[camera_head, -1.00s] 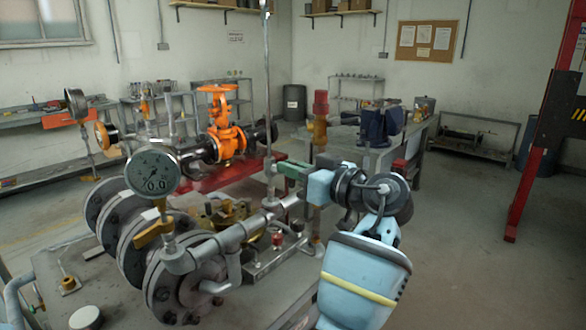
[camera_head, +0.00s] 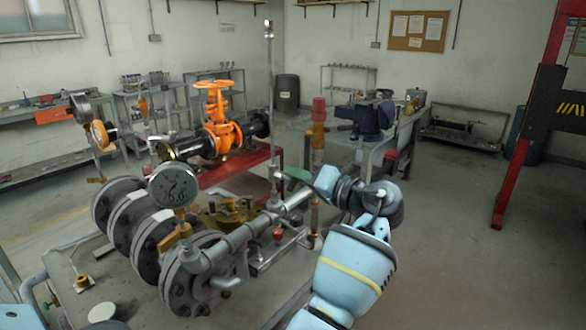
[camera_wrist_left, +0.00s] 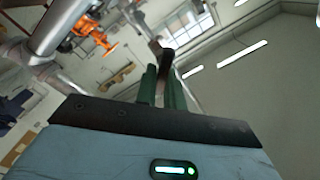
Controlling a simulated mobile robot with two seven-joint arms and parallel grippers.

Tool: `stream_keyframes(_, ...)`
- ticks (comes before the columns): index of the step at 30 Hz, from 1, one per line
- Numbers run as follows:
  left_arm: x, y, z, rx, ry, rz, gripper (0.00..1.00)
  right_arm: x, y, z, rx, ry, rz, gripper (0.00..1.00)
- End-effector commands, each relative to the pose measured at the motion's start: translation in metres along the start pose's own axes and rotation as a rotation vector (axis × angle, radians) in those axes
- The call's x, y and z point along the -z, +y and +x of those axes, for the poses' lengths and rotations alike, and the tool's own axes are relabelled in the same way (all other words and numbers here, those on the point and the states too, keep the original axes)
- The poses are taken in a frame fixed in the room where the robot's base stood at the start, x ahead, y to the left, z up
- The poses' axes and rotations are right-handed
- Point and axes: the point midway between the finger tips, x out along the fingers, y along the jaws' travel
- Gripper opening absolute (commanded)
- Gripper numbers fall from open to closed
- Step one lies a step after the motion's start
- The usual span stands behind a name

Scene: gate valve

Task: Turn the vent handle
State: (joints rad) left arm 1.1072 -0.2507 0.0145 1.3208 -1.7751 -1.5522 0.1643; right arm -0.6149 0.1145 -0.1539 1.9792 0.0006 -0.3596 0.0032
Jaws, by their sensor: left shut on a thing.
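My left gripper (camera_head: 294,172) is shut at the thin upright vent pipe (camera_head: 270,110) in the head view. Its green fingers show just right of the pipe, and the wrist comes from the lower right. In the left wrist view, the two green fingers (camera_wrist_left: 162,88) are closed on a dark, narrow bar, the vent handle (camera_wrist_left: 165,62). It stands out past the fingertips. In the head view the handle is mostly hidden by the fingers, and its exact angle cannot be told. My right gripper is out of view.
A pressure gauge (camera_head: 173,186) and large bolted flanges (camera_head: 197,277) stand left of the gripper. An orange gate valve (camera_head: 220,125) is behind on a red stand.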

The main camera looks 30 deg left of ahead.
Motion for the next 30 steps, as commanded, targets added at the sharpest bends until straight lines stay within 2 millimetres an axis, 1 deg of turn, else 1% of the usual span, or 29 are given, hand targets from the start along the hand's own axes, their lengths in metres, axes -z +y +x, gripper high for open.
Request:
stream_keyframes(1, 0.003, -0.005, 0.001, 0.001, -0.001, 0.04, 0.0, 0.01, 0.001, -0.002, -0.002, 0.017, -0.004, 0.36)
stream_keyframes(12, 0.002, 0.0, 0.001, 0.002, -0.001, 0.385, 0.0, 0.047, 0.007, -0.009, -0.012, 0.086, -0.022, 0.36)
stream_keyframes(21, 0.0, 0.004, 0.001, 0.001, -0.002, 0.604, 0.0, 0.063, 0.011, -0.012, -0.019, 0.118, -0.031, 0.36)
stream_keyframes(30, -0.002, 0.007, 0.001, 0.002, -0.002, 0.722, 0.0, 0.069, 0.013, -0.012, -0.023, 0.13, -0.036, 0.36)
